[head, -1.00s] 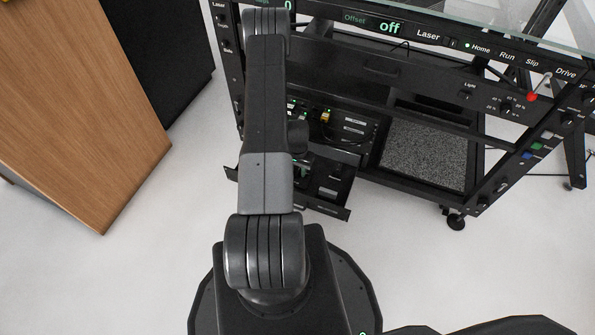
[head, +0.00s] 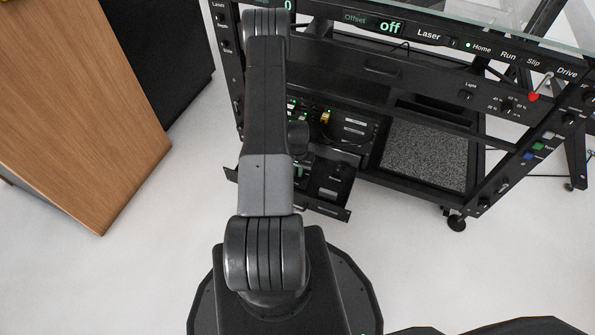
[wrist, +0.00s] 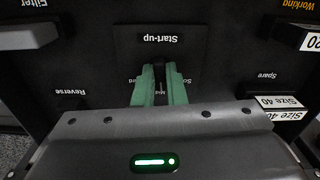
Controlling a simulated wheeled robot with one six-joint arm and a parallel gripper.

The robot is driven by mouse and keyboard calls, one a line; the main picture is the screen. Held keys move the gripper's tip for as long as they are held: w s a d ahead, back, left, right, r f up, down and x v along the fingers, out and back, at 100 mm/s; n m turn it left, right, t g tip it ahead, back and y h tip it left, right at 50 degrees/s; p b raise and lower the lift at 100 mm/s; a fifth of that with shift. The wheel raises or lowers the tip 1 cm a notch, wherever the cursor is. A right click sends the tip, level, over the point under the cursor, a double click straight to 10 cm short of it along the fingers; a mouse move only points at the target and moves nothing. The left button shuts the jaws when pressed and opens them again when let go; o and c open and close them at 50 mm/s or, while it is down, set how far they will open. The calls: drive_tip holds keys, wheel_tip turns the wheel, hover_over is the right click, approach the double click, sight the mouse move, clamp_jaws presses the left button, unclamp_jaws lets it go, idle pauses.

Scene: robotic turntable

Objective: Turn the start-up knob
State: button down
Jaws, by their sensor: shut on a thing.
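The start-up knob (wrist: 160,84) is on a dark panel below the label "Start-up", which appears upside down in the wrist view. Only a narrow dark part of the knob shows between the green fingers. My gripper (wrist: 160,76) is shut on the knob, with one finger on each side of it. The knob's turn angle is hard to read, and small position labels beside the fingers are partly covered. In the head view, my arm hides most of the gripper and the knob.
Other labelled panel parts surround the knob: "Filter" (wrist: 35,4), "Reverse" (wrist: 69,92) and "Spare" (wrist: 268,76). In the head view, a black equipment frame (head: 400,75) stands ahead and a wooden cabinet (head: 75,110) at left. The floor (head: 440,270) at right front is clear.

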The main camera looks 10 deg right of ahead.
drive_tip(key=n+b, duration=0.2)
drive_tip(key=n, duration=0.3)
drive_tip(key=shift+d+f, duration=0.1)
drive_tip(key=n+b, duration=0.2)
drive_tip(key=n, duration=0.3)
drive_tip(key=shift+d+n, duration=0.1)
drive_tip(key=shift+n, duration=0.3)
idle(0.3)
drive_tip(key=c, duration=1.5)
unclamp_jaws()
wheel_tip(320, 180, up, 14)
drive_tip(key=p, duration=0.4)
wheel_tip(320, 180, down, 14)
drive_tip(key=b, duration=0.4)
drive_tip(key=shift+r, duration=0.2)
